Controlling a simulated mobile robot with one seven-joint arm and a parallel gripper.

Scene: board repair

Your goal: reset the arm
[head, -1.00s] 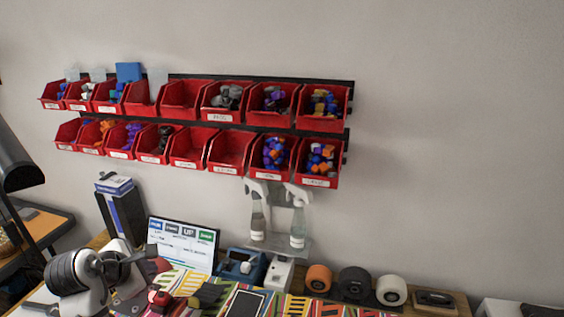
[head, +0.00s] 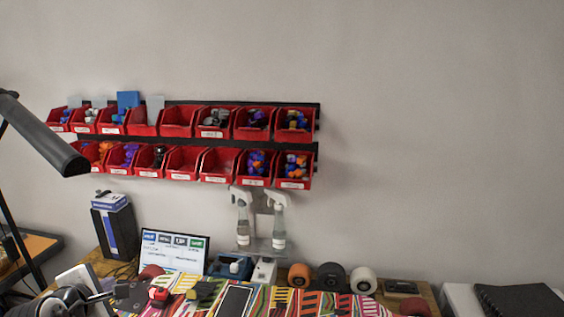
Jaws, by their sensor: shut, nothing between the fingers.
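My arm shows at the lower left edge of the head view. Its end, my gripper (head: 108,296), reaches to the right, low over the left end of the bench. The fingers look shut with nothing held. The view of them is small and partly cut off by the bottom edge, so details are hard to tell.
Red bins (head: 217,162) with small parts hang in two rows on the wall. A black lamp (head: 45,138) stands at left. A display (head: 174,250), spray bottles (head: 279,226), a phone-like slab (head: 234,302) and wheels (head: 331,277) crowd the bench. Open wall is at right.

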